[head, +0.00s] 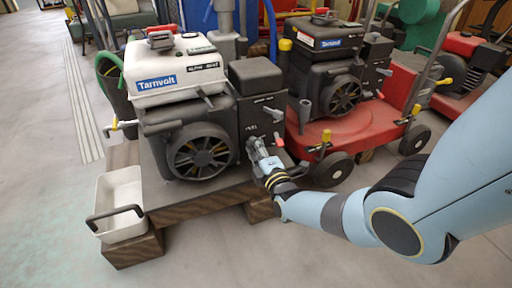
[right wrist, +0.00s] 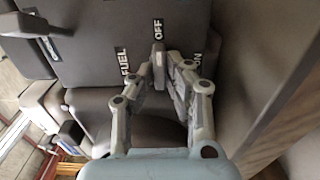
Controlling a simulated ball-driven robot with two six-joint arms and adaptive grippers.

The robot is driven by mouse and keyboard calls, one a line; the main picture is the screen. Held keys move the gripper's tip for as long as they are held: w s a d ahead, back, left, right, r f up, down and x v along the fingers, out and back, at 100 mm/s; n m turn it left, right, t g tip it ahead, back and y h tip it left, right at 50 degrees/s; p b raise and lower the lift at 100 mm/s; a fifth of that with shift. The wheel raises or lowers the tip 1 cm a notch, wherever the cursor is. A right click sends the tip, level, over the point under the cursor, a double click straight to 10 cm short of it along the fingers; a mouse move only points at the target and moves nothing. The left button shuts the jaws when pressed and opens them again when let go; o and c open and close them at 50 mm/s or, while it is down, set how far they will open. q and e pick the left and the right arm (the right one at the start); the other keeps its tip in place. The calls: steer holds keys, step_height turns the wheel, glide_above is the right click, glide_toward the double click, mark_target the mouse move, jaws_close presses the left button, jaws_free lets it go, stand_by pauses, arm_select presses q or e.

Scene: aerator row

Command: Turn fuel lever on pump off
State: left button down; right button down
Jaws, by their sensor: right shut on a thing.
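The near pump (head: 185,80) has a white Tarnvolt top and a dark body, and stands on a wooden skid. My right gripper (head: 256,152) reaches its dark side panel from the right. In the right wrist view, the gripper (right wrist: 162,68) is shut on the grey fuel lever (right wrist: 158,62), which sits between the fingertips. The lever lies in line with the OFF label (right wrist: 158,30), just below it in the picture. The FUEL label (right wrist: 125,62) is left of it and the ON label (right wrist: 213,62) is right. The fingers partly hide the lever. My left gripper is out of view.
A white bin (head: 120,198) with a dark handle sits at the skid's front left. A second Tarnvolt pump (head: 325,65) stands on a red wheeled cart (head: 345,130) behind my right arm. A small red-tipped lever (head: 279,139) is close to my gripper. Floor at left is clear.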

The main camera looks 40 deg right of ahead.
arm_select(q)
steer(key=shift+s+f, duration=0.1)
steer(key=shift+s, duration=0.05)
arm_select(e)
steer(key=shift+s+f, duration=0.1)
steer(key=c, duration=1.3)
jaws_free()
steer(key=shift+c, duration=0.2)
steer(key=shift+s+a, duration=0.1)
steer(key=shift+s, duration=0.1)
steer(key=v, duration=1.1)
steer(key=shift+s, duration=0.25)
steer(key=shift+a, duration=0.15)
